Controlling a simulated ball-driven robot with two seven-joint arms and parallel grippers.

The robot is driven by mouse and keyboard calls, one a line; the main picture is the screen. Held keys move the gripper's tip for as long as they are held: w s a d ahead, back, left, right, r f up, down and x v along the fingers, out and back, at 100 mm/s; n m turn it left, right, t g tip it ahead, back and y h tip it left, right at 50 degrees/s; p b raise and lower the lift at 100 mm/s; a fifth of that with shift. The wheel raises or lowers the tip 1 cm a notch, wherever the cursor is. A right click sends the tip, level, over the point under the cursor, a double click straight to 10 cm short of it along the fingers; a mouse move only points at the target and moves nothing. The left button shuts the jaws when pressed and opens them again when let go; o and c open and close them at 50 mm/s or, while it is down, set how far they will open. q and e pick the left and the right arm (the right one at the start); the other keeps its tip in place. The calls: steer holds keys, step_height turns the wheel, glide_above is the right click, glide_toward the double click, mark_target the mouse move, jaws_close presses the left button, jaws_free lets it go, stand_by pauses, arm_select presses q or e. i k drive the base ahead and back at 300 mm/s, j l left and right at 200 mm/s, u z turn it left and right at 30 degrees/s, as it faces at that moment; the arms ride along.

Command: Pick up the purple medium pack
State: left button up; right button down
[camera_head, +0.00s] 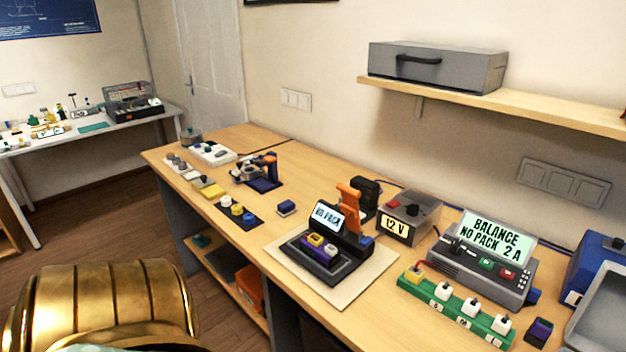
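Several small purple or blue-purple blocks are in view, and I cannot tell for sure which is the medium pack. A dark block with a purple top (540,331) stands on the bench at the lower right, beside the green rack. A purple piece (316,240) sits in the black tester (325,262), next to small yellow and white parts. A small blue-purple block (287,207) lies on the bench left of the tester. Neither of my grippers is in view.
A green rack (457,307) with white connectors stands before the grey charger (480,270), whose screen reads "BALANCE NO PACK 2 A". A 12 V supply (408,216) stands behind. A grey tray (602,318) and blue box (594,268) crowd the right. A shelf (520,101) overhangs the bench.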

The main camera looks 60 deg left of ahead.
mark_target(313, 245)
steer(key=u, duration=1.65)
